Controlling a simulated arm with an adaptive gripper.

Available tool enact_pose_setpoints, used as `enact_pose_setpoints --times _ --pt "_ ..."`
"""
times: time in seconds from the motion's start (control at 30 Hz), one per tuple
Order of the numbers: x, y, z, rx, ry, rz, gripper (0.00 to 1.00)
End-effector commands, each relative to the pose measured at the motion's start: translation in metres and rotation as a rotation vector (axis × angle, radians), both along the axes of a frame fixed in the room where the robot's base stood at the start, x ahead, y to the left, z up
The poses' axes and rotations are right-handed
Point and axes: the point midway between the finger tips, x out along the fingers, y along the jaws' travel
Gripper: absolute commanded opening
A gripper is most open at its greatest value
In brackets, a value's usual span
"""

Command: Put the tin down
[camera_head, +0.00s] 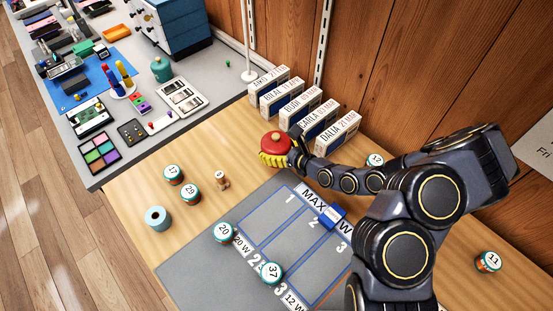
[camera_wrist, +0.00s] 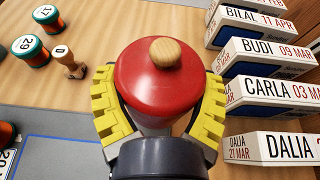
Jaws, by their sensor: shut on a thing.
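The tin, a round container with a red lid and a wooden knob (camera_head: 276,143), is held between the yellow fingers of my gripper (camera_head: 275,160). In the wrist view the tin's red lid (camera_wrist: 160,88) fills the middle, and the fingers of my gripper (camera_wrist: 160,110) close on both sides of it. The tin looks upright. It is in front of the row of name boxes, over or on the wooden table (camera_head: 140,190). I cannot tell whether its base touches the table, as the fingers hide its lower part.
Name-and-date boxes (camera_head: 337,130) stand close to the right of the tin. A grey mat (camera_head: 190,270) with numbered lanes lies in front. Bare wood lies between.

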Motion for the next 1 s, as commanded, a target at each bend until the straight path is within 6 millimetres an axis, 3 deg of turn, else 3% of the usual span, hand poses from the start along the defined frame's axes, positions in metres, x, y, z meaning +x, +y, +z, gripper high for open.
enact_pose_setpoints --times 0.4,1.0 --pt "-0.001 0.000 -0.047 -0.002 0.005 0.002 0.39" --pt "0.000 0.000 -0.057 0.003 0.000 -0.002 0.39"
